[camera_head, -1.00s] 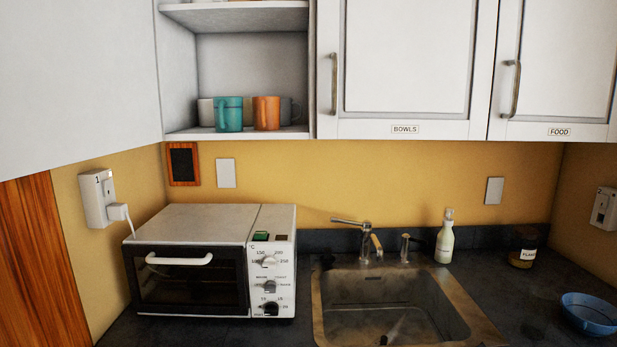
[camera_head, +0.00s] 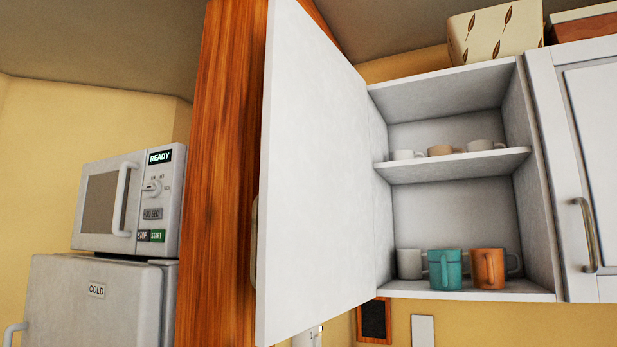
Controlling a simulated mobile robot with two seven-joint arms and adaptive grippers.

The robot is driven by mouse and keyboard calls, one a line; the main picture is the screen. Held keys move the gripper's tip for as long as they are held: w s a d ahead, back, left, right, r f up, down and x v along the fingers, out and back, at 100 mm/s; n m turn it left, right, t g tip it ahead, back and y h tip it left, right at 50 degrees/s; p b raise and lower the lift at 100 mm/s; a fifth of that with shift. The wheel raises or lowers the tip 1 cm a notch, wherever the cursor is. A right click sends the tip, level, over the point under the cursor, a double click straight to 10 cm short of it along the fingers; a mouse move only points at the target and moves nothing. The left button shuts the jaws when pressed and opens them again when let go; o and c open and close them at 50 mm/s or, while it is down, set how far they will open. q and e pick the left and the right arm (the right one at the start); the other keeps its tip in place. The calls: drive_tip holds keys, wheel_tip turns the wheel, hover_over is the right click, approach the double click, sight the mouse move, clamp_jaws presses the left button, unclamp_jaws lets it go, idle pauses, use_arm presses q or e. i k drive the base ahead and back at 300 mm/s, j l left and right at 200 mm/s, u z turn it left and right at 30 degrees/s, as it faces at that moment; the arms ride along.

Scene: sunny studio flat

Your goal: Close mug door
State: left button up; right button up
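The mug cupboard's white door (camera_head: 315,180) stands wide open, swung out to the left towards me. Part of its handle (camera_head: 254,240) shows at the door's left edge, on the face turned away. Inside the open cupboard (camera_head: 450,97), a teal mug (camera_head: 445,269), an orange mug (camera_head: 488,268) and a grey mug (camera_head: 409,263) stand on the bottom shelf. Several pale and tan cups (camera_head: 440,150) stand on the upper shelf. Neither of my grippers shows in the head view.
A wooden panel (camera_head: 222,170) rises just left of the door. Beyond it, a microwave (camera_head: 130,200) sits on a fridge (camera_head: 95,300). A closed cupboard door (camera_head: 592,160) is on the right. Boxes (camera_head: 495,33) sit on top of the cupboards.

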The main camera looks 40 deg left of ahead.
sight(312, 260)
drive_tip(key=j, duration=1.05)
drive_tip(key=k+j, duration=0.15)
drive_tip(key=j, duration=0.85)
drive_tip(key=k+l, duration=0.2)
drive_tip(key=l, duration=0.2)
